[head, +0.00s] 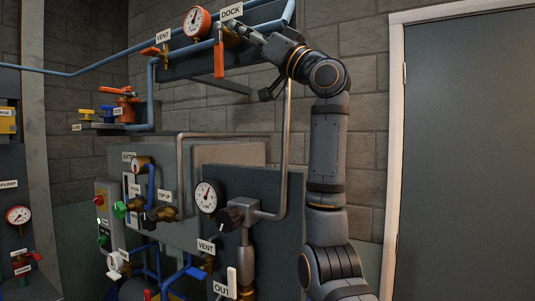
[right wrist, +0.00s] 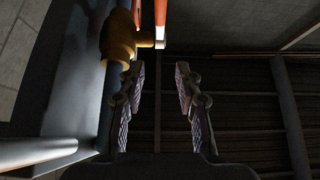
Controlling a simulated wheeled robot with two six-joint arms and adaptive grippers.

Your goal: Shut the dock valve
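The dock valve is at the top of the head view, under a white DOCK label (head: 231,11). Its orange lever (head: 219,60) hangs straight down, across the line of the blue pipe. My right gripper (head: 258,40) is just right of the valve, its fingers pointing up and left towards it; in the head view it partly covers the brass body. In the right wrist view the fingers (right wrist: 160,85) are apart with nothing between them. The brass valve body (right wrist: 118,40) and an orange lever (right wrist: 161,18) lie beyond the fingertips. My left gripper is not in view.
A VENT valve with an orange handle (head: 151,51) and a round gauge (head: 196,22) sit left of the dock valve. A grey vertical pipe (head: 287,150) runs below my right gripper. More valves and gauges fill the lower panel. A grey door (head: 470,150) is at the right.

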